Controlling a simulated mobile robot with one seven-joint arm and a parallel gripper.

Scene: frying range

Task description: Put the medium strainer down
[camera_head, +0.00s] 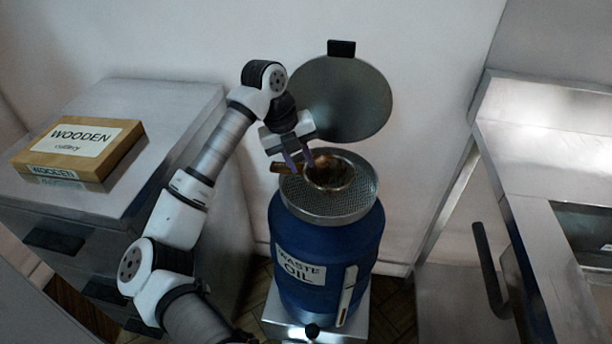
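The medium strainer (330,174) is a small, round, brassy bowl with a brown handle (284,168) pointing left. It is at the mesh top of the blue waste oil drum. I cannot tell whether it rests on the mesh or is just above it. My gripper (301,166) points down at the strainer's left side, where the handle meets the bowl. Its two purple fingers show a gap between them. The fingertips overlap the handle and rim, so I cannot tell whether they grip it.
The drum (325,255) has a wide mesh top (345,205) and a raised round lid (345,98) behind. A wooden cutlery box (80,152) lies on the left metal cabinet (160,100). A steel unit (550,130) with a dark handle stands right.

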